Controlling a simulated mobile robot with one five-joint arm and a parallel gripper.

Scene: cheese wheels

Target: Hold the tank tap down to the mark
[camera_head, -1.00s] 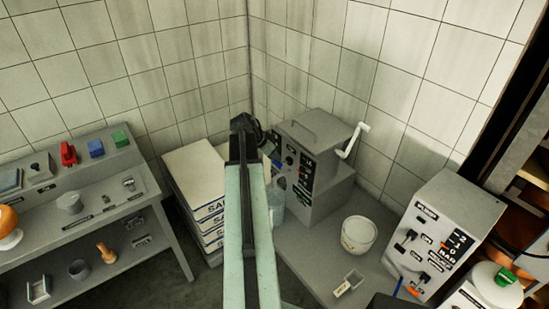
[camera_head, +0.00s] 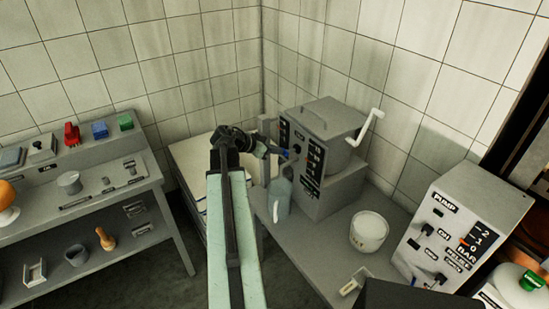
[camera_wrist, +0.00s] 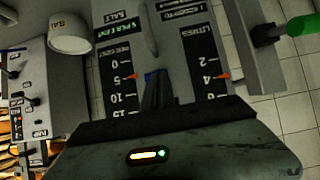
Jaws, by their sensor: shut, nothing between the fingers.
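The grey tank (camera_head: 330,150) stands on the low bench, with dark scale panels on its front. In the wrist view two scales (camera_wrist: 118,75) with orange pointers flank a pale upright bar (camera_wrist: 150,30). A green handle on a dark stub (camera_wrist: 297,27) sticks out at the right of that view. I cannot tell for certain which part is the tap. My gripper (camera_head: 284,153) is shut and empty at the tank front, above the jug. In the wrist view its fingertips (camera_wrist: 155,76) lie between the scales; contact is unclear.
A translucent jug (camera_head: 279,198) stands left of the tank. A white bucket (camera_head: 368,232) and the pump box (camera_head: 462,235) are to the right. A white crank (camera_head: 371,125) sticks out from the tank.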

